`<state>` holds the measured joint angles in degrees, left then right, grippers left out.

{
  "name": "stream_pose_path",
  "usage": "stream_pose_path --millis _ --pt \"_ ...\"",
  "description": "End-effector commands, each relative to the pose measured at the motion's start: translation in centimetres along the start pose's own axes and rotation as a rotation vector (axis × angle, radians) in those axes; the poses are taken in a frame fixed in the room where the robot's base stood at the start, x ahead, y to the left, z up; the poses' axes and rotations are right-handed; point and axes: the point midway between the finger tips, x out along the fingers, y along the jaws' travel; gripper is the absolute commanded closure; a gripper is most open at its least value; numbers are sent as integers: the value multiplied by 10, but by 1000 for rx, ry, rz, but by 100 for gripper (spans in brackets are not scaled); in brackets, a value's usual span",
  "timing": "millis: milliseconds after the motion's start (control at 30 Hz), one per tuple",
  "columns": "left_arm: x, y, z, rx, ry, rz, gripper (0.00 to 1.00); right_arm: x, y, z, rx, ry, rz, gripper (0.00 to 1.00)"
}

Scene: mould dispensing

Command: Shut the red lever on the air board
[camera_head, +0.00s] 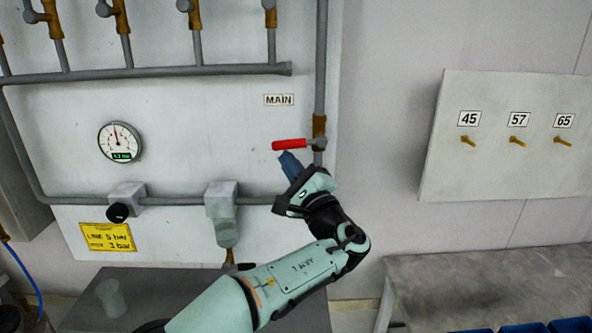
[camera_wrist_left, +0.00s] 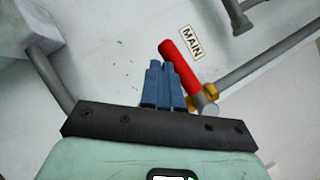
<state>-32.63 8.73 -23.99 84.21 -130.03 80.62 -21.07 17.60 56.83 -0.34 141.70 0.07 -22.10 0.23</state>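The red lever (camera_head: 289,144) lies about level on the air board (camera_head: 200,110), under the MAIN label. It points left from its brass valve (camera_head: 319,127) on the upright grey pipe at the board's right side. My left gripper (camera_head: 287,160) is just below the lever, its blue fingers pointing up toward it. In the left wrist view the fingers (camera_wrist_left: 163,82) are side by side with no clear gap, and nothing shows between them. The red lever (camera_wrist_left: 180,62) is right beside their tips; I cannot tell whether they touch. My right gripper is not in view.
A gauge (camera_head: 120,142), a black knob (camera_head: 118,212) and a yellow note (camera_head: 108,237) are on the board's left. Brass valves line its top. A panel with numbered pegs (camera_head: 500,150) hangs at right, above a grey bench (camera_head: 480,285). A clear cup (camera_head: 110,297) stands lower left.

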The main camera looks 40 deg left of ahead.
Motion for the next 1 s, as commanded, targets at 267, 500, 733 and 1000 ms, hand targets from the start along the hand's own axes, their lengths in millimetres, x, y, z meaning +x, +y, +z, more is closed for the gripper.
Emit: stream_pose_path --millis 267,500,733,1000 --pt "6 -1 8 0 -9 5 100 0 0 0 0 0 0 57" --pt "6 -2 9 -1 -8 4 100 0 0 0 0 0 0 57" --pt "6 -2 8 -1 -8 3 100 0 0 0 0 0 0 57" --pt "1 9 -6 3 -4 1 100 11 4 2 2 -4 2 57"
